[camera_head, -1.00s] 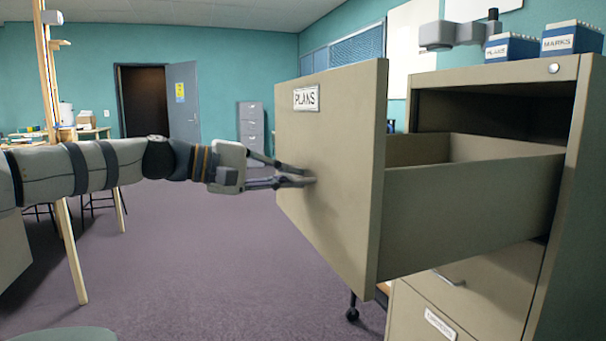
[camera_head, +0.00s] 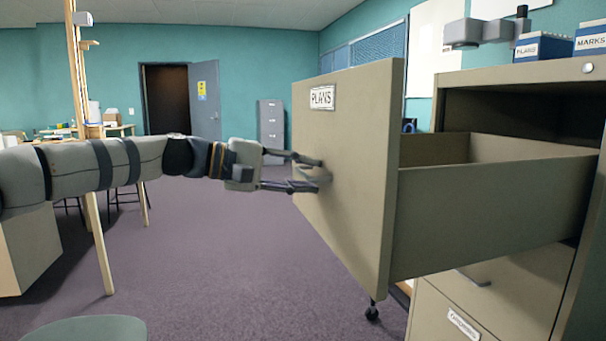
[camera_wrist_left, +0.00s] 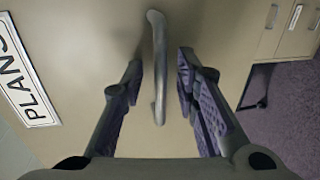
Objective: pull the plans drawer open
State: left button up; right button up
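The plans drawer (camera_head: 480,215) stands far out of the filing cabinet (camera_head: 585,90), and its hollow shows. Its beige front (camera_head: 350,220) carries a PLANS label (camera_head: 322,96), also seen in the left wrist view (camera_wrist_left: 24,82). My left gripper (camera_head: 318,175) is at the drawer front with its fingers spread. In the left wrist view the metal handle (camera_wrist_left: 159,65) lies between the open fingers (camera_wrist_left: 160,85), with a gap on each side. My right gripper is not in view.
A lower drawer (camera_head: 495,300) is shut below. Blue boxes (camera_head: 543,47) stand on top of the cabinet. Purple carpet (camera_head: 220,250) lies open left of the drawer. A round grey-green seat (camera_head: 90,330) is at the bottom left. Tables and an open door (camera_head: 205,95) are farther back.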

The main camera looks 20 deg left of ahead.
pick_arm(q)
jog(key=v, duration=1.2)
